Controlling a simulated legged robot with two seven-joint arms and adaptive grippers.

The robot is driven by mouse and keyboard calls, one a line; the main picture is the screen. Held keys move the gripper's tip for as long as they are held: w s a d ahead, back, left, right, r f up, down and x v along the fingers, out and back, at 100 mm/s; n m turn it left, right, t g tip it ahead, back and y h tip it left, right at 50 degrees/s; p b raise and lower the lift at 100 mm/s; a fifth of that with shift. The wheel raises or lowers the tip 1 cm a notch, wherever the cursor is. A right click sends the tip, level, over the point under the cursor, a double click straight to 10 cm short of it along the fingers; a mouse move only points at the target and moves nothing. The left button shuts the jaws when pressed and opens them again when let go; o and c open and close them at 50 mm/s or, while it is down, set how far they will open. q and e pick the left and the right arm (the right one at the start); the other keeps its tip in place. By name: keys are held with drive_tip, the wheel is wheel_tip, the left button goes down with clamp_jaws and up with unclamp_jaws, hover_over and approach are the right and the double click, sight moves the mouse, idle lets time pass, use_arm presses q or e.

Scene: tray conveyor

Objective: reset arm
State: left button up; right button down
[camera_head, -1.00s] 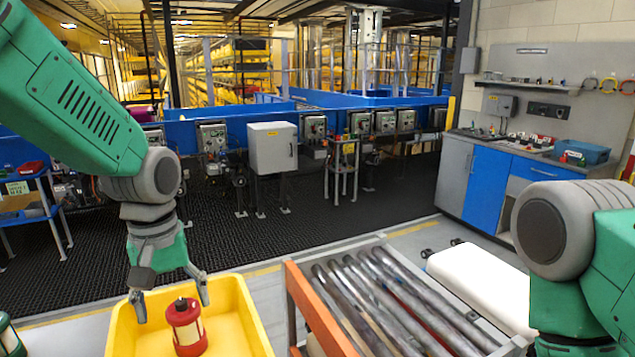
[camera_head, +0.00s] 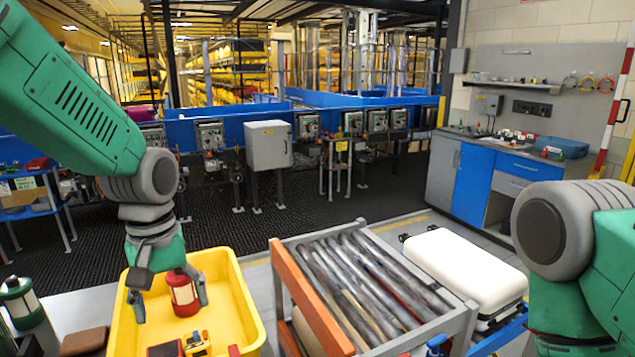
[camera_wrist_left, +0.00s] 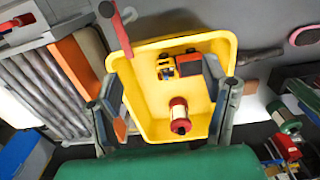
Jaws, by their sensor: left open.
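My left gripper (camera_head: 168,298) hangs above the yellow tray (camera_head: 245,310) at the lower left of the head view, with its fingers spread apart and nothing held. A red lantern-like object (camera_head: 184,294) stands in the tray, between or just behind the fingers in this view. In the left wrist view the open fingers (camera_wrist_left: 165,112) flank the tray, and the red object (camera_wrist_left: 179,112) lies between them in the picture, apart from both. My right arm enters at the right of the head view; its gripper is out of frame.
A yellow toy-like vehicle (camera_head: 197,343) is also in the tray. A roller conveyor (camera_head: 375,280) with an orange side rail (camera_head: 305,300) stands right of the tray. A white case (camera_head: 465,270) lies beyond it. A green lantern (camera_head: 20,300) stands left of the tray.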

use_arm(q)
drive_tip(key=s+a+f+m, duration=0.1)
drive_tip(key=s+f, duration=0.4)
drive_tip(key=f, duration=0.6)
drive_tip(key=s+a+f+m, duration=0.15)
drive_tip(key=s+f, duration=0.35)
drive_tip(key=f, duration=0.5)
drive_tip(key=s+a+f+m, duration=0.15)
drive_tip(key=s+f, duration=0.35)
drive_tip(key=s, duration=0.5)
drive_tip(key=s+a+f+m, duration=0.15)
drive_tip(key=s+f, duration=0.35)
drive_tip(key=s, duration=0.5)
wheel_tip(320, 180, down, 15)
drive_tip(key=w+b, duration=0.2)
drive_tip(key=b, duration=1.3)
drive_tip(key=shift+w+t, duration=0.3)
drive_tip(key=shift+w, duration=0.05)
use_arm(e)
wheel_tip(320, 180, down, 15)
drive_tip(key=shift+s+d, duration=0.1)
drive_tip(key=shift+s, duration=0.05)
